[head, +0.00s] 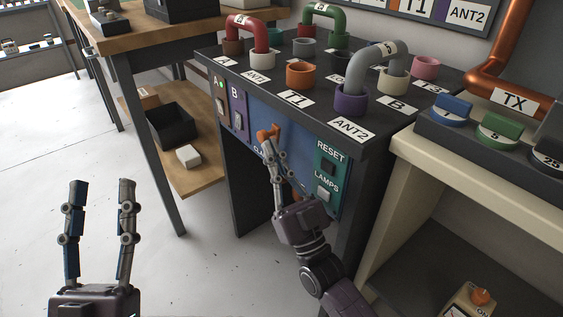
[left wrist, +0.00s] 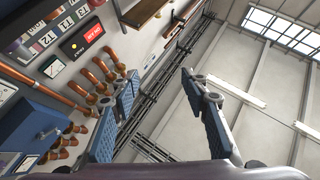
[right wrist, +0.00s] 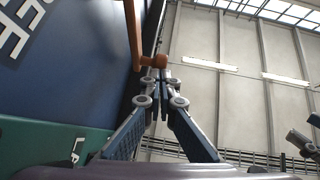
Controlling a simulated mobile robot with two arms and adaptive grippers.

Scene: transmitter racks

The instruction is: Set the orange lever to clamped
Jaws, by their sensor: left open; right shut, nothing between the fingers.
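The orange lever (head: 272,133) is on the blue front panel (head: 259,113) of the dark cabinet. In the right wrist view the lever (right wrist: 134,35) comes down beside the panel, with its round knob just beyond my fingertips. My right gripper (head: 267,141) is shut and empty, its fingertips at the lever; I cannot tell whether they touch it. In the right wrist view the right gripper's tips (right wrist: 162,76) are together below the knob. The panel lettering near the lever is partly hidden by my right gripper. My left gripper (head: 100,184) is open and empty over the floor, away from the panel.
RESET (head: 328,165) and LAMPS (head: 323,194) buttons sit right of the lever. Switches A (head: 221,106) and B (head: 238,121) are to its left. Coloured sockets with red, green and grey (head: 376,64) U-links stand on top. A wooden bench (head: 150,33) stands left; the floor is clear.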

